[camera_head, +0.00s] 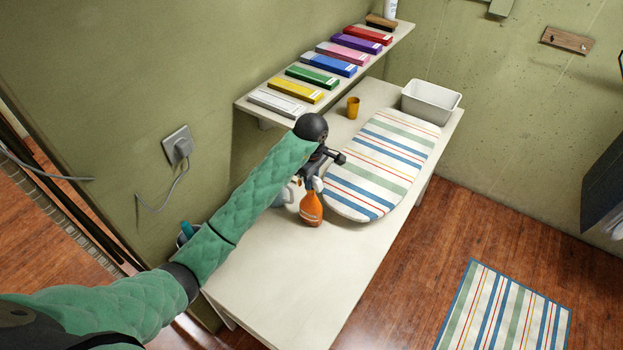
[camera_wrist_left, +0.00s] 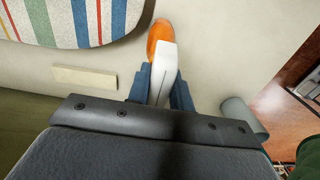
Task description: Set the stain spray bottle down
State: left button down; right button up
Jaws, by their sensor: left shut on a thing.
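The stain spray bottle is orange with a white spray head (camera_head: 311,208). It stands roughly upright at the table (camera_head: 270,290), just left of the near end of the striped ironing board. My left gripper (camera_head: 313,181) is shut on its upper part from above. In the left wrist view the blue fingers (camera_wrist_left: 160,88) lie on both sides of the white head, with the orange body (camera_wrist_left: 159,36) beyond. Whether the bottle's base touches the table I cannot tell. My right gripper is in no view.
The striped ironing board (camera_head: 385,165) lies beside the bottle. A yellow cup (camera_head: 353,107) and a white basin (camera_head: 432,101) stand farther back. A shelf (camera_head: 245,106) with coloured boxes hangs above the table's wall side. The near tabletop is clear.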

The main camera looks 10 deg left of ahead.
pick_arm(q)
jog(key=shift+f, duration=0.1)
jog(key=c, duration=1.3)
grip_release()
jog(key=shift+o, duration=0.2)
